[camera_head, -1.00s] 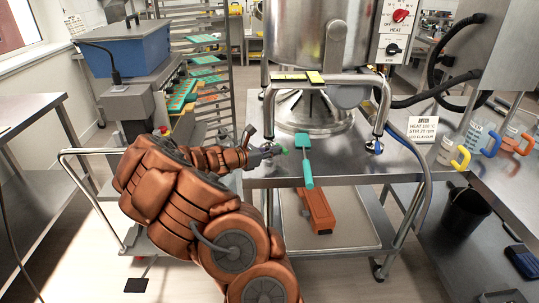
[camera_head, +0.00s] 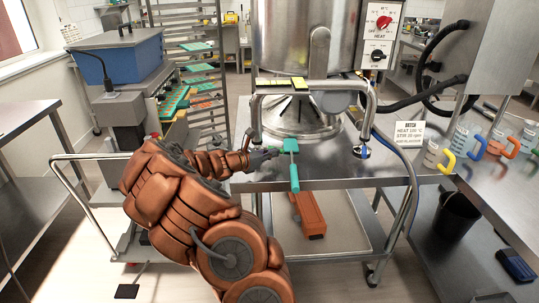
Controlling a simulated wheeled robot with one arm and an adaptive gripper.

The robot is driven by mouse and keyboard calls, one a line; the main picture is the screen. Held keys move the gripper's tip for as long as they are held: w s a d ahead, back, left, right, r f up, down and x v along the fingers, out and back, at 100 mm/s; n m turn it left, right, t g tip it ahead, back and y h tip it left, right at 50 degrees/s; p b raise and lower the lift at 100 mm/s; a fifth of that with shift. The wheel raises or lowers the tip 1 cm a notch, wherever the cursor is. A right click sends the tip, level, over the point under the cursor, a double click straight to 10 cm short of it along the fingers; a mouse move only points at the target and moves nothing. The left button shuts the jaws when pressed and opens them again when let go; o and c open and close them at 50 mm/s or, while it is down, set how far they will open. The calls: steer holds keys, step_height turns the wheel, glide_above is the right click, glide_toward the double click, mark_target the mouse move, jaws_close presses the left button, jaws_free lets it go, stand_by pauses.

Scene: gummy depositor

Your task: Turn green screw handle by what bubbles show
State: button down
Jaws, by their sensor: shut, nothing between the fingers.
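My gripper (camera_head: 270,153) is shut and empty at the left front foot of the steel kettle stand (camera_head: 325,87), just left of a teal spatula (camera_head: 292,165). I cannot make out the green screw handle clearly; it seems mostly hidden at my fingertips. A blue screw handle (camera_head: 361,152) shows at the right front foot. Two yellow-and-black bars, likely bubble levels, lie on the stand's top: one at the left (camera_head: 265,82) and one near the middle (camera_head: 299,83). Their bubbles are too small to read.
The steel kettle (camera_head: 285,50) stands on a wheeled cart (camera_head: 330,178). An orange tool (camera_head: 309,214) lies on the lower shelf. A sign (camera_head: 408,133) and measuring jugs (camera_head: 438,150) stand at the right.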

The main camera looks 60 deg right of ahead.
stand_by(0.6)
steer(key=a+r, duration=0.2)
steer(key=a, duration=1.1)
steer(key=shift+w+a+r+b, duration=0.15)
steer(key=shift+a+r+b, duration=0.25)
steer(key=s+a+r+m+t+y+p, duration=0.1)
steer(key=s+a+m+y, duration=0.3)
steer(key=a, duration=1.1)
steer(key=s+a+r+m+t+y+p, duration=0.1)
steer(key=s+a+m+y, duration=0.3)
steer(key=a, duration=1)
steer(key=s+a+r+m+t+y+p, duration=0.1)
steer(key=s+a+m+t+y+p, duration=0.1)
steer(key=a, duration=1.3)
steer(key=s+m+y+p, duration=0.1)
steer(key=s+m+y, duration=0.1)
steer(key=m+y, duration=0.1)
steer(key=shift+s+a+t+y, duration=0.2)
steer(key=shift+a+t+y, duration=0.15)
steer(key=shift+y, duration=0.35)
steer(key=shift+d, duration=0.15)
